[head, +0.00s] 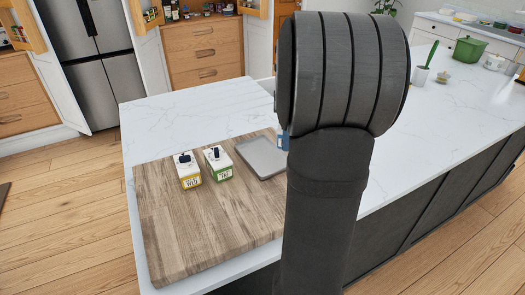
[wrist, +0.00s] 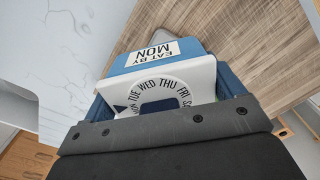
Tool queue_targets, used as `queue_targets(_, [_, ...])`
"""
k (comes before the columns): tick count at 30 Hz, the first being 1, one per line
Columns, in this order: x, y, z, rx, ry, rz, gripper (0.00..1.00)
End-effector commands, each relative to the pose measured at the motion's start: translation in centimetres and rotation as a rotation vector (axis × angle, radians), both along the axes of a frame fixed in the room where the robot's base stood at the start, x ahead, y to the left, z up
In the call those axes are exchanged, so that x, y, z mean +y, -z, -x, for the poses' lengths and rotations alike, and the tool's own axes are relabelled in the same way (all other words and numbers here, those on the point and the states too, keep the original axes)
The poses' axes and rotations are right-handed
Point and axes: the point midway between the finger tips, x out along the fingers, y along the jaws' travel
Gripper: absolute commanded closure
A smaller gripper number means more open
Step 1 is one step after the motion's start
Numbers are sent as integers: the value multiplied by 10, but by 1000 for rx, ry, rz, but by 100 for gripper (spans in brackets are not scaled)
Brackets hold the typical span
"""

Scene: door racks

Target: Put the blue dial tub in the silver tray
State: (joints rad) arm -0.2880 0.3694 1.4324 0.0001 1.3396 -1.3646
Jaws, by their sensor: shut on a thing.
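The blue dial tub (wrist: 160,62) fills the middle of the wrist view, with a white lid, a dial ring of weekday names and an "EAT BY MON" label. My gripper (wrist: 165,98) is shut on it, with the tub between the jaws. In the head view my arm hides most of the gripper and tub; only a small blue patch shows at the arm's left edge. The silver tray (head: 262,157) lies flat at the right of the wooden board and looks empty where visible. My arm covers some of its right side.
A yellow-labelled dial tub (head: 187,171) and a green-labelled dial tub (head: 218,163) stand left of the tray on the wooden board (head: 185,235). The board's front is clear. The marble counter (head: 180,115) is bare behind it. A green pot (head: 468,51) stands far right.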

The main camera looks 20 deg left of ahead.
Motion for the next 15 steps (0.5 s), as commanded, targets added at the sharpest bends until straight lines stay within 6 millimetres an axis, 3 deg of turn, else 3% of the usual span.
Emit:
queue_targets(3, [30, 17, -3, 1, -7, 0, 50])
queue_targets(9, [68, 40, -8, 1, -4, 1, 50])
queue_targets(15, [83, 49, -11, -2, -1, 0, 50])
